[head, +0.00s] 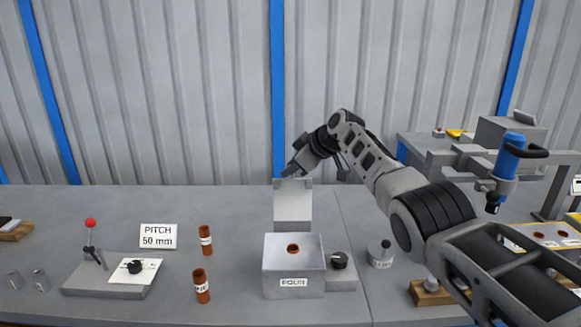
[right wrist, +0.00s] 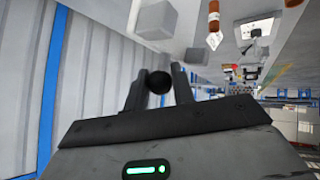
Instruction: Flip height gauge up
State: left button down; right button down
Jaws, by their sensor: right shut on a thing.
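A pale flat plate (head: 293,205) stands upright behind the grey block labelled FOUR (head: 293,265); it looks like the height gauge, though no label on it shows. My right gripper (head: 289,172) is at the plate's top edge, with the arm reaching over from the right. In the right wrist view a round black knob (right wrist: 160,82) sits between the two fingers, and the gripper is shut on it. How the knob joins the plate is hidden. The block has a round reddish hole in its top. My left gripper is not in view.
A dark-knobbed grey part (head: 339,261) adjoins the block's right side. Two brown labelled tubes (head: 203,263) stand left of it. Farther left are a PITCH 50 mm sign (head: 158,237) and a red-balled lever (head: 90,224). A small grey weight (head: 381,256) stands at right.

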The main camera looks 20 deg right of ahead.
jog(key=shift+d+f, duration=0.1)
jog(key=shift+f, duration=0.05)
dwell(0.3)
jog(key=c, duration=1.5)
grip_release()
jog(key=shift+w+f, duration=0.1)
jog(key=shift+f, duration=0.1)
jog(key=b+v, duration=0.2)
jog(key=v, duration=1.4)
jog(key=shift+r, duration=0.4)
jog(key=shift+w, duration=0.1)
